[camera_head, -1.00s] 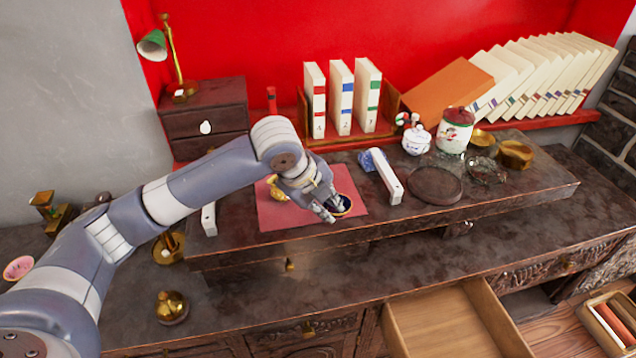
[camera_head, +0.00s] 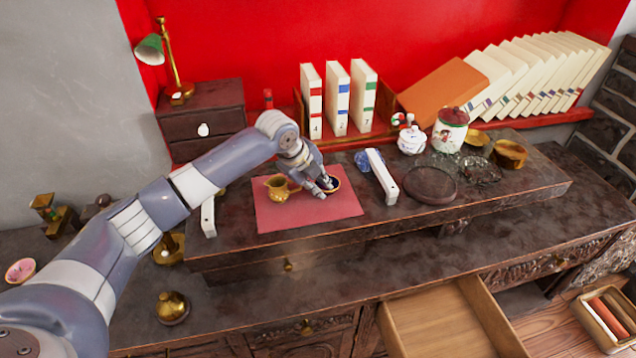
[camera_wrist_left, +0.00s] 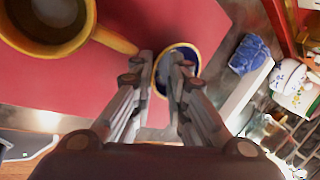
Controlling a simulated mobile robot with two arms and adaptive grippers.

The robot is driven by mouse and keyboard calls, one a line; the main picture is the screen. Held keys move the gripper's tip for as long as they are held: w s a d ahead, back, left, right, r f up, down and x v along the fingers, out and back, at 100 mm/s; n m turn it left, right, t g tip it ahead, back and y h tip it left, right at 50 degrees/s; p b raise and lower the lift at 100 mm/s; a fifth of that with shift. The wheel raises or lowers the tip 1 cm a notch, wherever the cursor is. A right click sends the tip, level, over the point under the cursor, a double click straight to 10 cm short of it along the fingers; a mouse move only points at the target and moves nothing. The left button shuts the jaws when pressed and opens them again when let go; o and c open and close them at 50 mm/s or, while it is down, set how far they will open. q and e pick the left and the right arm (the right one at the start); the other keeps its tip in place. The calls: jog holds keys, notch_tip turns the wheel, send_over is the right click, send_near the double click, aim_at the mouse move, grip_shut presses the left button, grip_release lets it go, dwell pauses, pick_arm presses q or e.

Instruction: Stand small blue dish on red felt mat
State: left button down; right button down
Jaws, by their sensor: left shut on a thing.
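The small blue dish (camera_wrist_left: 187,53) has a dark blue inside and a gold rim. In the head view the dish (camera_head: 334,184) shows at the fingertips, over the right part of the red felt mat (camera_head: 300,212). My left gripper (camera_head: 327,185) is shut on the dish's rim. In the left wrist view the fingers (camera_wrist_left: 170,75) straddle the near side of the dish. I cannot tell whether the dish touches the mat. A gold jug (camera_head: 279,190) stands on the mat to the left of the gripper. My right gripper is not in view.
A white bar-shaped piece (camera_head: 382,177) stands just right of the mat, with a crumpled blue cloth (camera_head: 364,160) beside it. A dark round plate (camera_head: 430,186) is farther right. Another white bar (camera_head: 208,217) is left of the mat. The mat's front is clear.

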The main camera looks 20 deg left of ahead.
pick_arm(q)
jog(key=shift+f, duration=0.2)
jog(key=c, duration=1.6)
grip_release()
jog(key=shift+o, duration=0.2)
jog(key=v, duration=1.2)
jog(key=shift+b, duration=0.4)
